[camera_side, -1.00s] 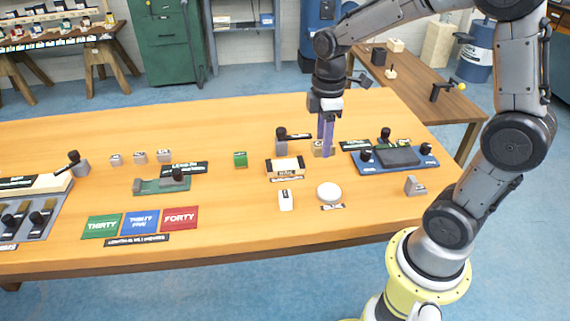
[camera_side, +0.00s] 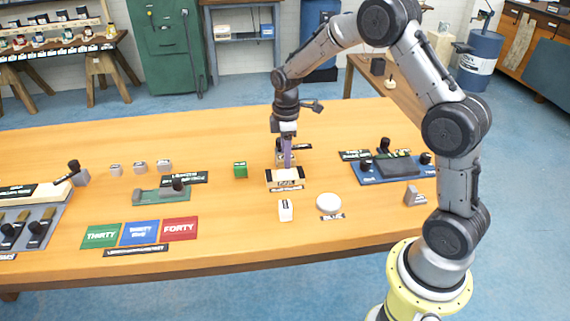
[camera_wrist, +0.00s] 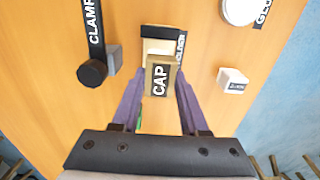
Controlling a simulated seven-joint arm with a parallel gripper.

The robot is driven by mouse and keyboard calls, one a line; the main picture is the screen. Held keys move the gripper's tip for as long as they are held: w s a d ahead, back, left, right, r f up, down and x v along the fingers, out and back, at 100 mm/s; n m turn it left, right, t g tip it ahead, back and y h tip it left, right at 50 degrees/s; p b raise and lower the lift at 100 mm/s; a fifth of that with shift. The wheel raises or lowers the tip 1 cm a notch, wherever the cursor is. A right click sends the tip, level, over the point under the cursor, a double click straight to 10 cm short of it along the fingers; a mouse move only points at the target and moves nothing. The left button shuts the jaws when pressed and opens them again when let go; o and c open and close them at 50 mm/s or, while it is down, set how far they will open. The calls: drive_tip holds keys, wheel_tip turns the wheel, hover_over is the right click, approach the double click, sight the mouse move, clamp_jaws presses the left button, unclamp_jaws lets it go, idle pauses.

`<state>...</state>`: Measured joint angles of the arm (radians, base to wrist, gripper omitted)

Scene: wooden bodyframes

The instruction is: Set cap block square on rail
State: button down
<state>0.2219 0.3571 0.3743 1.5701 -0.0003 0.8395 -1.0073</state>
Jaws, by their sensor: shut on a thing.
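The cap block (camera_wrist: 160,78), tan wood with a black CAP label, is between the fingertips of my gripper (camera_wrist: 161,88) in the wrist view. My gripper is shut on it. In the side view my gripper (camera_side: 287,163) points down over the back of the rail (camera_side: 285,183), a pale block with dark ends on the table. The rail (camera_wrist: 163,31) shows just beyond the cap in the wrist view, partly covered by it. In the side view the cap is hard to make out, and I cannot tell whether it touches the rail.
A clamp with a black knob (camera_wrist: 91,73) stands close to the left in the wrist view. A small white block (camera_side: 286,210) and a round white disc (camera_side: 328,202) lie in front of the rail.

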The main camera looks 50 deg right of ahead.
drive_tip(key=shift+w+f, duration=0.2)
drive_tip(key=shift+f, duration=1.6)
drive_tip(key=shift+f, duration=0.1)
drive_tip(key=shift+c, duration=2.1)
unclamp_jaws()
